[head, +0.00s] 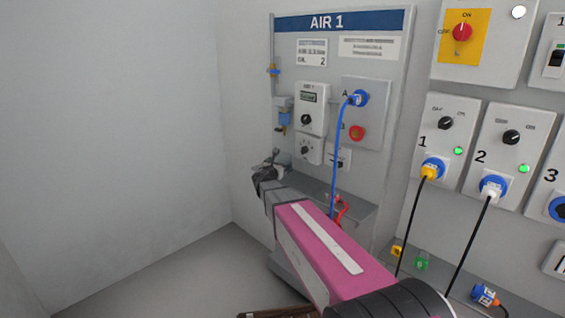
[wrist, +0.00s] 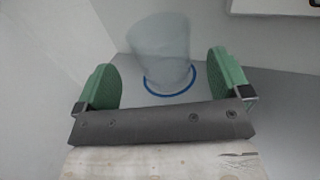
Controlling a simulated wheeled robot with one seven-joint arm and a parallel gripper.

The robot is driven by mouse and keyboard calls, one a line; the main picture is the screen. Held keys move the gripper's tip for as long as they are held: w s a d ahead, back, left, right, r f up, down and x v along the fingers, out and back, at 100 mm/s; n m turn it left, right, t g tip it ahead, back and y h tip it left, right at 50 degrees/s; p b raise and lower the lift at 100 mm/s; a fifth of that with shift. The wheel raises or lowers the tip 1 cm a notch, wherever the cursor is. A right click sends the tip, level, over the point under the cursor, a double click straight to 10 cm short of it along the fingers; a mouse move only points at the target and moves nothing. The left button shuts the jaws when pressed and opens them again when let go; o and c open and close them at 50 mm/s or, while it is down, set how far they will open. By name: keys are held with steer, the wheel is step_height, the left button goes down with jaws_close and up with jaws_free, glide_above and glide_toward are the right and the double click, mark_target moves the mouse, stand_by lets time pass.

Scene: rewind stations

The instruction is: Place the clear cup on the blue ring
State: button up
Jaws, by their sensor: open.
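In the wrist view the clear cup (wrist: 160,50) stands beyond my gripper (wrist: 168,85), a little tilted in the picture. Its lower end is within or over the blue ring (wrist: 172,94) on the grey surface; I cannot tell whether it touches. The ring's near arc shows below the cup. My gripper's two green fingers are apart, one to each side of the cup's lower part, with clear gaps to it. In the head view my gripper (head: 268,172) is in front of the AIR 1 panel, and neither cup nor ring can be made out there.
The AIR 1 panel (head: 400,75) stands behind my arm, with a blue hose (head: 337,150) hanging from it and a grey shelf (head: 362,208) below. Switch boxes with plugged cables (head: 408,225) are at the right. Bare floor (head: 170,275) lies at the left.

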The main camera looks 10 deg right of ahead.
steer(key=v, duration=0.7)
